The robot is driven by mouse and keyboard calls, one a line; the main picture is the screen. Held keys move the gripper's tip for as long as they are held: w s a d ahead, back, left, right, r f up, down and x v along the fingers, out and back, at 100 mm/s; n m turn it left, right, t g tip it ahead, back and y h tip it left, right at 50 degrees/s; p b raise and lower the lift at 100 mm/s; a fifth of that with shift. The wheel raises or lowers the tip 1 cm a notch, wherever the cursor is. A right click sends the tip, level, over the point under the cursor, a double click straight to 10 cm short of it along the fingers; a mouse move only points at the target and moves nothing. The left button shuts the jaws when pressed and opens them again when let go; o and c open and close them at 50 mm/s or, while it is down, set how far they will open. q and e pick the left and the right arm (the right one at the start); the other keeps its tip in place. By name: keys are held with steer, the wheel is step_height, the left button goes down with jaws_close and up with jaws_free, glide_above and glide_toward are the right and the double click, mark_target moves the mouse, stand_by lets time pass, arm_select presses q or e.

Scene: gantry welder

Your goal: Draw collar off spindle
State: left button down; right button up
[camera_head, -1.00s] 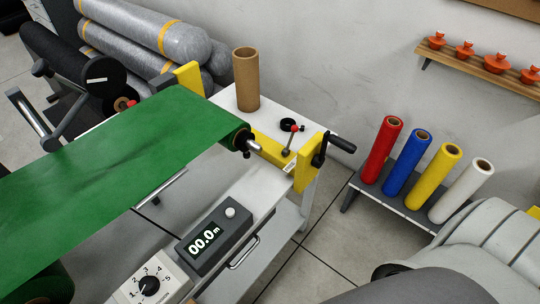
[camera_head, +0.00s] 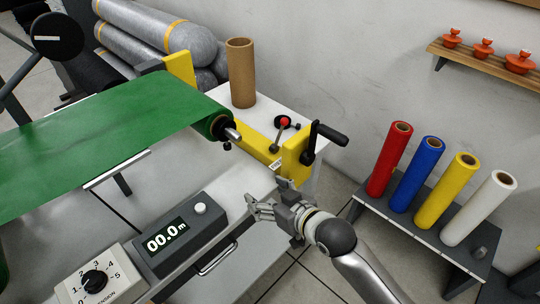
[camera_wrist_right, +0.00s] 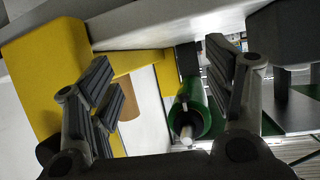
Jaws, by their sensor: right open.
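The black collar (camera_head: 223,131) sits around the metal spindle (camera_head: 234,135) at the right end of the green roll (camera_head: 150,115). The spindle's bare tip sticks out past the collar. In the right wrist view the collar (camera_wrist_right: 184,120) and the pale spindle tip (camera_wrist_right: 186,135) show between the fingers, farther off. My right gripper (camera_head: 254,209) is open and empty, in front of the yellow bracket and apart from the collar; its two fingers also frame the right wrist view (camera_wrist_right: 162,92). My left gripper is in no view.
A yellow bracket (camera_head: 295,157) with a black crank (camera_head: 330,135) stands right of the spindle. A red-knobbed lever (camera_head: 281,132) and a cardboard tube (camera_head: 241,75) are behind. A grey counter box (camera_head: 180,235) lies left of my gripper. Coloured rolls stand at right.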

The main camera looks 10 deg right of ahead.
mark_target(229, 135)
steer(key=w+a+r+t+y, duration=0.1)
steer(key=w+r, duration=0.1)
steer(key=r, duration=0.1)
steer(key=w+a+r+n+t+y, duration=0.1)
steer(key=r+y, duration=0.1)
steer(key=r, duration=0.2)
steer(key=w+a+r+n+y, duration=0.1)
steer(key=w+r, duration=0.1)
steer(key=r, duration=0.2)
steer(key=shift+w+a+r+t, duration=0.15)
steer(key=shift+w+t, duration=0.15)
steer(key=shift+t, duration=0.1)
steer(key=shift+x, duration=3.7)
steer(key=shift+s+a, duration=0.1)
